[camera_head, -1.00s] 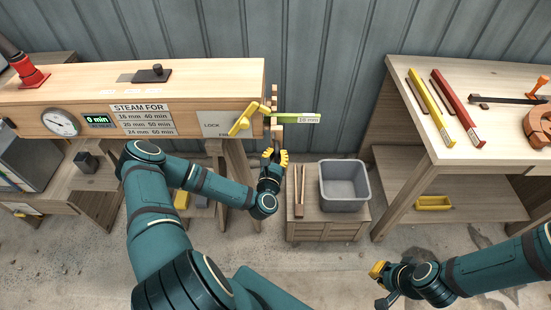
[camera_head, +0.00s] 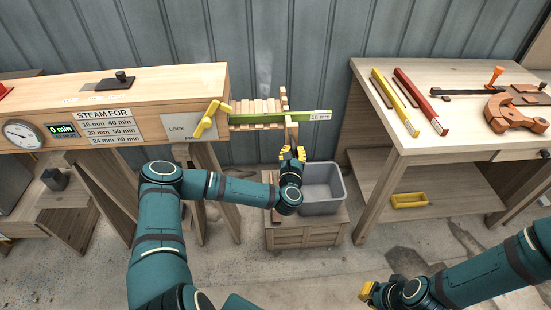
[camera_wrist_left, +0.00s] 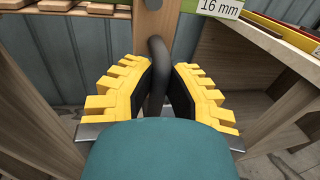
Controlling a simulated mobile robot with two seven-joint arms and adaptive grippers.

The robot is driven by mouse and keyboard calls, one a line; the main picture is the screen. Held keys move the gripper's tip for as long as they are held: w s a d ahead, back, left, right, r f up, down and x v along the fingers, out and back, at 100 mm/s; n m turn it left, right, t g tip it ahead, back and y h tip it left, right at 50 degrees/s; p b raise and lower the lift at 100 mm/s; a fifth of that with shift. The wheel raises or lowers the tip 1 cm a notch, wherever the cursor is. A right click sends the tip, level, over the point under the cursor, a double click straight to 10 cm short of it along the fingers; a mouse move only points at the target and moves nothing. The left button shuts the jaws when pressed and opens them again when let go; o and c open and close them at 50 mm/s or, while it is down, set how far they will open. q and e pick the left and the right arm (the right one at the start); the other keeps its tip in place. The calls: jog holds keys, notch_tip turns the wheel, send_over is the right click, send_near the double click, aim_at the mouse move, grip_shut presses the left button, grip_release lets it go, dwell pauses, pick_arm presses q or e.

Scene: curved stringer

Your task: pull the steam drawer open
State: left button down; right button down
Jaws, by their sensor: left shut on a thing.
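The steam drawer (camera_head: 262,112) is a slatted wooden rack that stands partly out of the right end of the long wooden steam box (camera_head: 150,95). A green strip (camera_head: 280,117) with a "16 mm" tag lies along it. My left gripper (camera_head: 292,154) is at the drawer's front end. In the left wrist view, its yellow fingers (camera_wrist_left: 157,85) are shut on a dark upright handle (camera_wrist_left: 156,60). The yellow lock lever (camera_head: 207,120) sits on the box's end, tilted. My right gripper (camera_head: 368,292) is low at the right, away from the drawer; its finger opening is unclear.
A grey bin (camera_head: 322,188) stands on a wooden crate (camera_head: 300,235) below the drawer. A workbench (camera_head: 440,148) with yellow and red bars and an orange clamp (camera_head: 515,112) stands at the right. A gap lies between the drawer's tag and the bench.

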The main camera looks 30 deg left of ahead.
pick_arm(q)
jog(key=w+d+b, duration=0.4)
jog(key=w+d, duration=0.3)
jog(key=d, duration=0.5)
jog(key=shift+w, duration=0.25)
jog(key=shift+d, duration=0.1)
jog(key=c, duration=0.9)
grip_release()
jog(key=shift+c, duration=0.2)
jog(key=shift+s, duration=0.1)
jog(key=v, duration=1.1)
jog(key=shift+s+d, duration=0.15)
jog(key=shift+s, duration=0.25)
jog(key=shift+r, duration=0.1)
